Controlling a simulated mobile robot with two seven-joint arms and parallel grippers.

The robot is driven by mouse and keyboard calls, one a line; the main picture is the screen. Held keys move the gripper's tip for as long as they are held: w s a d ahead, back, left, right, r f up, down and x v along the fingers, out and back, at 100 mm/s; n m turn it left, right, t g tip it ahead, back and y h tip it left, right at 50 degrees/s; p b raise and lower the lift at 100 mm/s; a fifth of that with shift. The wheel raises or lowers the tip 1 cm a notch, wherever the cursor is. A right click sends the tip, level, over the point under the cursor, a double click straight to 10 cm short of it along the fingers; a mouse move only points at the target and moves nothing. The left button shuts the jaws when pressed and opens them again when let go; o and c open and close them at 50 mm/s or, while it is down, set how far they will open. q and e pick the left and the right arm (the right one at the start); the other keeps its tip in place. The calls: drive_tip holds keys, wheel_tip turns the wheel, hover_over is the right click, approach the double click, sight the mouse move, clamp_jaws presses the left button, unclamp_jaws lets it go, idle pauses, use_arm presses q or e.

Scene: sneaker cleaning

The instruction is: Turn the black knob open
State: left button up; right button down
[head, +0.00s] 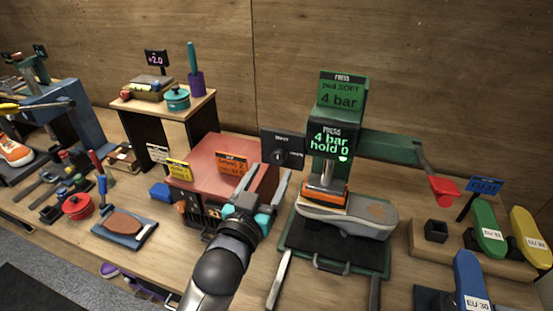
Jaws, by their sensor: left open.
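The black knob (279,157) sits on the front of a dark upright panel (291,142), left of the green press column (321,172). A small white mark shows on the panel near it. My left gripper (268,181) reaches up from the bottom of the head view. Its two grey fingers are apart, pointing at the panel, one to each side below the knob. Nothing shows between the fingers. I cannot tell whether either finger touches the knob. My right gripper is not in view.
A grey sneaker (345,222) lies on the black press tray (298,239) under the press head. The press display (331,140) reads "4 bar hold 0". A red box (210,150) stands left of the panel. A red-ended lever (444,189) and coloured shoe forms (488,229) are at right.

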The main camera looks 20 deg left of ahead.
sight(278, 160)
use_arm(q)
drive_tip(key=shift+w+d, duration=0.1)
drive_tip(key=shift+w, duration=2.5)
drive_tip(key=shift+c, duration=0.4)
clamp_jaws()
